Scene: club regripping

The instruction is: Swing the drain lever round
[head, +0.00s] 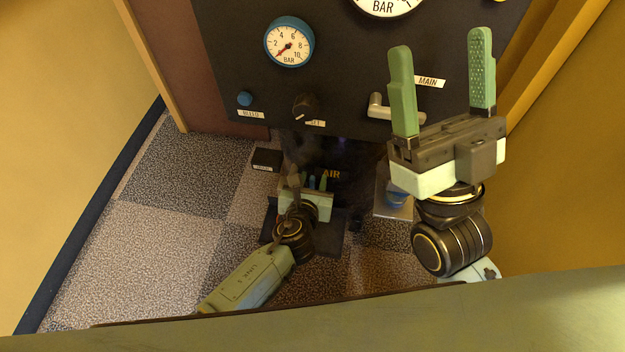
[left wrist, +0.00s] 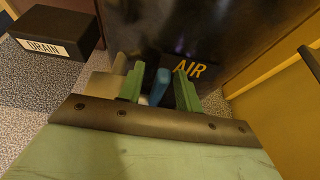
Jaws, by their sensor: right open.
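A blue lever handle (left wrist: 161,84) stands between the fingers of my left gripper in the left wrist view. It also shows as a small blue strip in the head view (head: 312,183). My left gripper (left wrist: 159,90) is low at the foot of the dark panel, its green fingers parted on either side of the handle, with gaps visible. It also shows in the head view (head: 312,181). The lever's base is hidden. A black box labelled DRAIN (left wrist: 58,33) stands to the left. My right gripper (head: 440,80) is open and empty, raised in front of the panel.
The dark panel (head: 345,85) carries a blue-rimmed gauge (head: 289,43), a blue button (head: 244,99), a black knob (head: 305,108) and a metal handle (head: 380,108) near MAIN. A blue knob (head: 397,195) sits on a grey plate to the right. Carpet (head: 160,235) is clear at left.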

